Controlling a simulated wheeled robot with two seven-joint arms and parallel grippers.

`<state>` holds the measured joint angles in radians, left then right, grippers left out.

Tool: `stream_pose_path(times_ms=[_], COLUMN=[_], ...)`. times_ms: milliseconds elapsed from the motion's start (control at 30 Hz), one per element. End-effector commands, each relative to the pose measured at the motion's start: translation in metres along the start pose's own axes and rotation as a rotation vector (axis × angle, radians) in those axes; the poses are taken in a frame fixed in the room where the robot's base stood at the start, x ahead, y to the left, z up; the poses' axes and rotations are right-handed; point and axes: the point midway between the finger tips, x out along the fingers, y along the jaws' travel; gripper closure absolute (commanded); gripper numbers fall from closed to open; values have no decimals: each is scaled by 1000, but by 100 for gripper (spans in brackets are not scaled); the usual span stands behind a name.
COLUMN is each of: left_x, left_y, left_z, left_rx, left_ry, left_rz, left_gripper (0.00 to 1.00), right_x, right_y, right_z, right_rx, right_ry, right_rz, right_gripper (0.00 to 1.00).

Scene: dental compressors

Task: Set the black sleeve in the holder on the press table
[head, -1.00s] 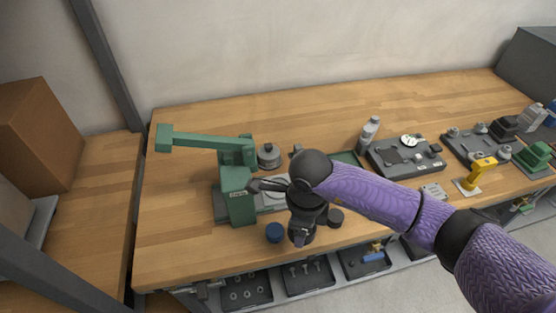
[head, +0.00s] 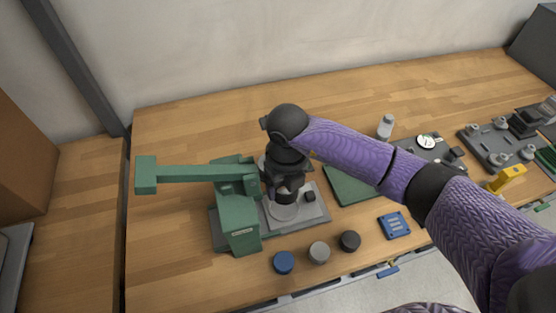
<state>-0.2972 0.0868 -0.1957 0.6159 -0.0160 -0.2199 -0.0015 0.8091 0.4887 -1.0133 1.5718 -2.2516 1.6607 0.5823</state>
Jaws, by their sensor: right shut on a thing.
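The green arbor press (head: 238,222) stands on the bench at the left. Its grey table plate (head: 312,213) carries a pale round holder (head: 283,213). My right gripper (head: 287,186) is over the press table, pointing down and shut on a dark cylinder, which appears to be the black sleeve (head: 287,197). The sleeve is upright, just above or touching the holder; I cannot tell which. The fingers and wrist hide much of it. My left gripper is not in view.
Blue (head: 283,262), grey (head: 319,252) and black (head: 349,241) round pieces stand before the press. A green mat (head: 350,186), blue plate (head: 394,225) and bottle (head: 385,127) are to the right. The back of the bench is clear.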

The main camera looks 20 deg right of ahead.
Motion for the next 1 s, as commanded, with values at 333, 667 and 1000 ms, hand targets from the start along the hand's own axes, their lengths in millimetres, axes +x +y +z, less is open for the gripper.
stream_pose_path(times_ms=[333,667,1000], left_x=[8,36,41], left_y=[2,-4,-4], left_z=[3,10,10], left_rx=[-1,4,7], left_ry=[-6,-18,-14], left_rz=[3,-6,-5], left_gripper=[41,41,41], right_x=[10,42,49], right_y=[0,0,0], right_z=[0,0,0], right_rx=[-1,-2,-2], right_ry=[1,2,0], right_rz=[0,0,-1], right_gripper=[86,86,86])
